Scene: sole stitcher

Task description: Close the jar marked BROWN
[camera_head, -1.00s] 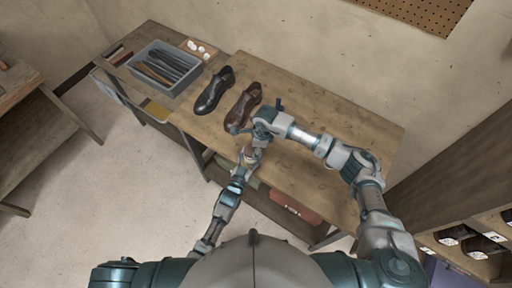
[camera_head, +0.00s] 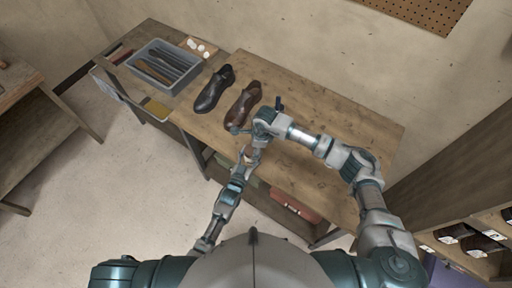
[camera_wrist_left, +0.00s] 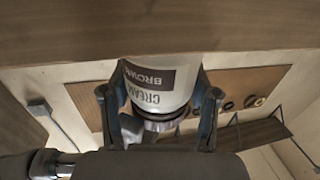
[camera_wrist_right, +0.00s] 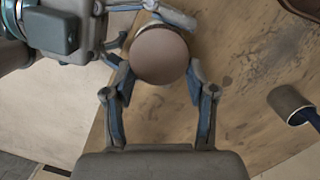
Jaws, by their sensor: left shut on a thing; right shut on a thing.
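The jar marked CREAM BROWN (camera_wrist_left: 158,80) is white with a dark brown label band. My left gripper (camera_head: 250,158) is shut around the jar, one finger on each side, at the bench's front edge. In the right wrist view, a round brown-topped lid (camera_wrist_right: 159,54) lies between the fingers of my right gripper (camera_wrist_right: 160,78), which is shut on it. The lid is in line with the jar; whether it is fully seated cannot be told.
A black shoe (camera_head: 213,90) and a brown shoe (camera_head: 243,103) stand on the wooden bench (camera_head: 325,110). A grey bin (camera_head: 165,68) of dark strips is at the left. A blue-handled tool (camera_wrist_right: 291,105) lies near the right gripper. The bench's right part is clear.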

